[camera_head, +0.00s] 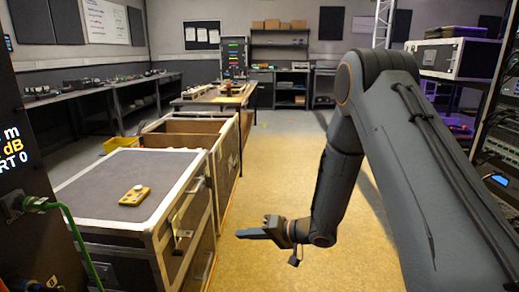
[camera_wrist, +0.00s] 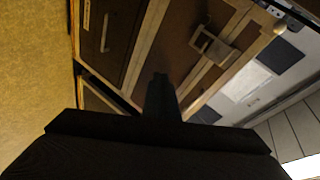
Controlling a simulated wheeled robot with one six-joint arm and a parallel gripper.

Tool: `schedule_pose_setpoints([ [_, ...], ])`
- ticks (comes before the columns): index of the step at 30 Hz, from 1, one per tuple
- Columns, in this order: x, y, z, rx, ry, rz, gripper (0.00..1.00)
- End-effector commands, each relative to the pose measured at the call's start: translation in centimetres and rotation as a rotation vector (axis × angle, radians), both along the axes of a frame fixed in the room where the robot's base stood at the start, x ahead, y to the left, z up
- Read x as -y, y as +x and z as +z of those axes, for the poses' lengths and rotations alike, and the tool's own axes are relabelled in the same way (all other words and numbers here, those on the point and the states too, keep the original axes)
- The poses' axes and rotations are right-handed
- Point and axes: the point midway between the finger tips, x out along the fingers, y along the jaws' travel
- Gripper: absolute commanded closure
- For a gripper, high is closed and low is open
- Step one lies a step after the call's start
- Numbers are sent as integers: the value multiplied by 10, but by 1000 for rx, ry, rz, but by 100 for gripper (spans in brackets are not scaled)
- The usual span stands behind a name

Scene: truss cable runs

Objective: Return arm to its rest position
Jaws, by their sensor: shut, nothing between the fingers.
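My gripper (camera_head: 250,234) is at the end of my arm, held out over the yellow floor to the right of the front flight case. It points left toward the side of that case and looks apart from it. The fingers are together with nothing held. In the wrist view my gripper (camera_wrist: 160,82) shows as a dark shape against the case side, with a metal latch (camera_wrist: 212,46) beyond it.
The flight case (camera_head: 90,185) carries a small yellow device (camera_head: 134,195) on its lid. An open case (camera_head: 178,126) stands behind it. A green cable (camera_head: 72,228) hangs at the left edge. Equipment racks (camera_head: 501,146) stand at right. The yellow floor (camera_head: 285,165) ahead is clear.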

Motion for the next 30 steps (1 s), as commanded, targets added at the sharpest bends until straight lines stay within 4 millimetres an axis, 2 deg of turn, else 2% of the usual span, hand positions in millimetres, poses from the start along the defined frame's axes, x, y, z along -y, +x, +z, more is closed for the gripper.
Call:
schedule_pose_setpoints([
  [1,7,12,13,54,-79,-39,100],
  [3,19,25,26,115,-196,-92,100],
  [7,50,37,50,187,-408,-178,100],
  [11,83,31,76,208,-609,-241,100],
  [14,108,15,94,193,-749,-269,100],
  [17,132,-12,111,150,-874,-278,100],
  [22,161,-78,135,34,-1037,-238,100],
  [27,173,-158,151,-107,-1119,-136,100],
  [30,173,-195,157,-169,-1133,-72,100],
])
